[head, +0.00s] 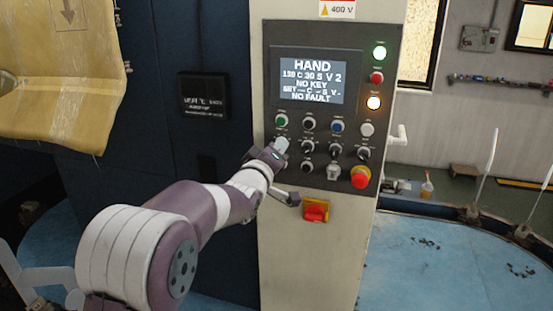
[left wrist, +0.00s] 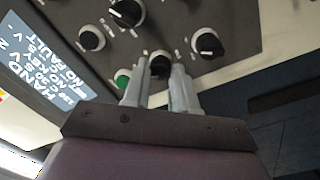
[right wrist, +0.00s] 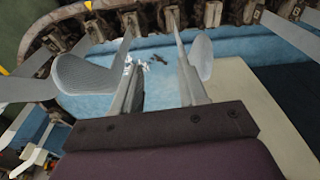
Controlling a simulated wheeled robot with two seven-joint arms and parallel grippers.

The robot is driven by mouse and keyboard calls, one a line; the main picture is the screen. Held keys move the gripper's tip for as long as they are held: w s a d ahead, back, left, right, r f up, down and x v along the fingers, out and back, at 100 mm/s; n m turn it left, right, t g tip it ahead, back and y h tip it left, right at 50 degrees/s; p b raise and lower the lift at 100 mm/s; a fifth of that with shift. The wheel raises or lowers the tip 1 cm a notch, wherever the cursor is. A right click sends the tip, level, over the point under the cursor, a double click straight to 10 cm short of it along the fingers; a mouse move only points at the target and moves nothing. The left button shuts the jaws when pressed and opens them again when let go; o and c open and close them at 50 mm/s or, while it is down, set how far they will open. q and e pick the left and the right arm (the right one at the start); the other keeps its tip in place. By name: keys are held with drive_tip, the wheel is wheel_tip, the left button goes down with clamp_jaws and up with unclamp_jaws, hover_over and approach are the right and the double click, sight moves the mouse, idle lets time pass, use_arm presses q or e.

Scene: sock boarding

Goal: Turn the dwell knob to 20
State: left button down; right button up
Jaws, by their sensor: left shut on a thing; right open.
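The control panel (head: 322,60) stands upright with rows of knobs and buttons under a lit screen (head: 311,77). The screen reads HAND, a line with 30 S, NO KEY and NO FAULT. My left gripper (head: 281,146) is at the panel's left column, just below the green button (head: 281,120). In the left wrist view its fingers (left wrist: 163,72) are shut on a black knob (left wrist: 160,62), which they partly hide. The knob labels are too small to read, so I cannot tell its setting. My right gripper (right wrist: 158,75) is open and empty, away from the panel.
Other black knobs (left wrist: 207,43) sit close around the fingers. A red emergency stop (head: 361,177) is at the panel's lower right, with a red and yellow switch (head: 316,211) below. Blue floor (right wrist: 230,55) and grey paddle shapes (right wrist: 88,75) lie beyond my right gripper.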

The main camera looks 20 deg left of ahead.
use_arm(q)
drive_tip(key=shift+f+n+y+b, duration=0.2)
drive_tip(key=shift+n+b, duration=0.7)
drive_tip(key=shift+n, duration=1.3)
drive_tip(key=shift+f+n+y+b, duration=0.15)
drive_tip(key=shift+n+b, duration=0.7)
drive_tip(key=shift+n, duration=1.35)
drive_tip(key=shift+f, duration=0.1)
drive_tip(key=c, duration=1.1)
unclamp_jaws()
drive_tip(key=shift+o, duration=0.8)
drive_tip(key=shift+s+a+r, duration=0.1)
drive_tip(key=shift+s+r, duration=0.05)
drive_tip(key=shift+r, duration=0.1)
